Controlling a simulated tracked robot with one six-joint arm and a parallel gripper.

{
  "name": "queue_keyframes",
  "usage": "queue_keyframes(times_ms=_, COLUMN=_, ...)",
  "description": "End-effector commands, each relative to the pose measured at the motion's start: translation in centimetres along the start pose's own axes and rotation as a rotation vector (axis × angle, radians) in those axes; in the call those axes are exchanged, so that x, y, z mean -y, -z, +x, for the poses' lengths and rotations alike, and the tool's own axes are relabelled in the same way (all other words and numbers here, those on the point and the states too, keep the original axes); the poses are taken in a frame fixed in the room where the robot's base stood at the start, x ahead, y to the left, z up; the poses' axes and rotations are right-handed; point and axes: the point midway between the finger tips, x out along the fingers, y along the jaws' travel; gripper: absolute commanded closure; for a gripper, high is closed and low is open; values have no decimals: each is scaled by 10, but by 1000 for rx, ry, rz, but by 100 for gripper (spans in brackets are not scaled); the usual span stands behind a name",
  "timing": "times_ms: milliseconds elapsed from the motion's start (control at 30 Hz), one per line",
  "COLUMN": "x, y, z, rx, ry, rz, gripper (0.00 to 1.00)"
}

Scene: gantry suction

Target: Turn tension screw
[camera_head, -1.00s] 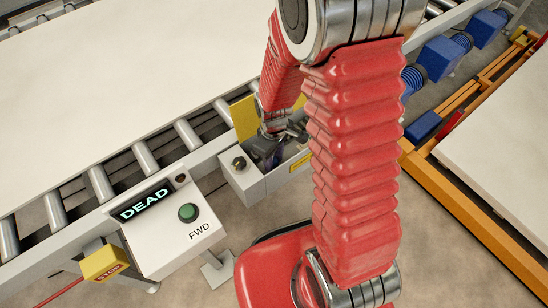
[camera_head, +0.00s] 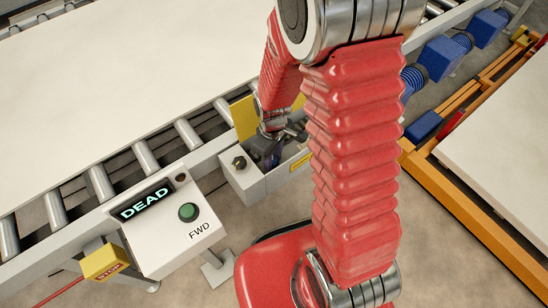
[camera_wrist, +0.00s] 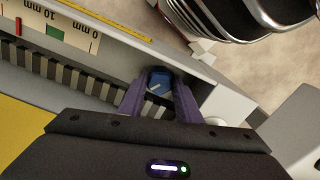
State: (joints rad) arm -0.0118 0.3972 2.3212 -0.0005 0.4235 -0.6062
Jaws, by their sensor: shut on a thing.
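The tension screw (camera_wrist: 160,80) shows in the wrist view as a blue head with a pale line across its face, inside a grey housing beside a toothed belt (camera_wrist: 85,85). My gripper (camera_wrist: 160,92) has its two purple fingers on either side of the blue head and is shut on it. In the head view my gripper (camera_head: 267,150) reaches down into the open grey box at the conveyor's side; the screw is hidden there. A scale (camera_wrist: 55,30) marked 0 and 10 mm, with a red mark and a green band, lies at upper left in the wrist view.
A control box (camera_head: 170,230) with a DEAD display, green FWD button (camera_head: 188,212) and yellow STOP box (camera_head: 104,262) stands left of the grey box. A raised yellow cover (camera_head: 243,117) stands behind the gripper. Conveyor rollers (camera_head: 147,158) run alongside.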

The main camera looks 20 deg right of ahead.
Motion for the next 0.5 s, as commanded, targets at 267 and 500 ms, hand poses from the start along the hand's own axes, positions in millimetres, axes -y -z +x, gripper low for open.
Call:
queue_keyframes(times_ms=267, x=0, y=3, z=-1, rx=-7, ry=-3, rz=1, gripper=68)
queue_keyframes(times_ms=500, x=0, y=1, z=-1, rx=-3, ry=-1, rz=1, gripper=51)
